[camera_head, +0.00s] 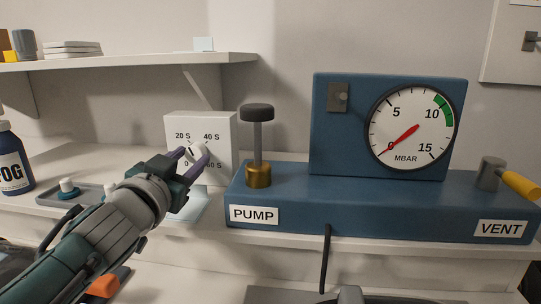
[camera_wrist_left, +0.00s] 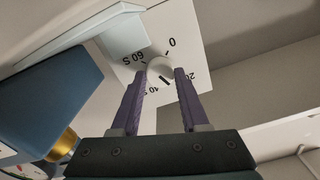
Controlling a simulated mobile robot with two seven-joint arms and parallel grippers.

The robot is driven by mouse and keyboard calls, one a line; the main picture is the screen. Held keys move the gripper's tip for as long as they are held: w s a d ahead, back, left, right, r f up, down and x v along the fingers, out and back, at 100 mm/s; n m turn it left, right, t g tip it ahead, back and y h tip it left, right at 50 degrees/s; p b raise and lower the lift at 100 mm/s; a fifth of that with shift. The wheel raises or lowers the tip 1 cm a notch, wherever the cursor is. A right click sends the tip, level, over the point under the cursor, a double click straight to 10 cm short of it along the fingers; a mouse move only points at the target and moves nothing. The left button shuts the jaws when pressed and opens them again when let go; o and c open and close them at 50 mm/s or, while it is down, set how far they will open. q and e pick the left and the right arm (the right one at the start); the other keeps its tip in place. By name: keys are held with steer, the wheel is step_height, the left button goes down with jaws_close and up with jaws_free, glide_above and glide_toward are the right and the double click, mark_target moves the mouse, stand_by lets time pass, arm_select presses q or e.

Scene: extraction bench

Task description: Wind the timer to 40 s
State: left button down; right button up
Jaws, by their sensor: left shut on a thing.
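The timer (camera_head: 226,123) is a white box at the back of the bench, left of the pump. Its face is marked 0, 20 S, 40 S and 60 S around a round white knob (camera_head: 202,148). My left gripper (camera_head: 194,157) reaches in from the left, its purple fingers shut on the knob. In the left wrist view, the fingertips lie on either side of the knob (camera_wrist_left: 160,69). A dark line shows at the knob, on the side of 20 S and 40 S in that view; its exact reading is too small to tell. My right gripper is not in view.
Right of the timer stands the blue pump base (camera_head: 290,186) with a black-topped plunger (camera_head: 257,113), a gauge (camera_head: 412,127) near 0 and a yellow vent handle (camera_head: 520,185). A grey tray (camera_head: 48,200) and a blue bottle (camera_head: 12,165) stand left. A shelf (camera_head: 130,61) hangs above.

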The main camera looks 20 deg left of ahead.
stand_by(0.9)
arm_select(q)
steer(key=shift+c, duration=2.1)
jaws_free()
steer(key=p+v, duration=0.1)
steer(key=v, duration=0.8)
steer(key=shift+w, duration=0.1)
steer(key=shift+s+d, duration=0.2)
steer(key=shift+s, duration=0.35)
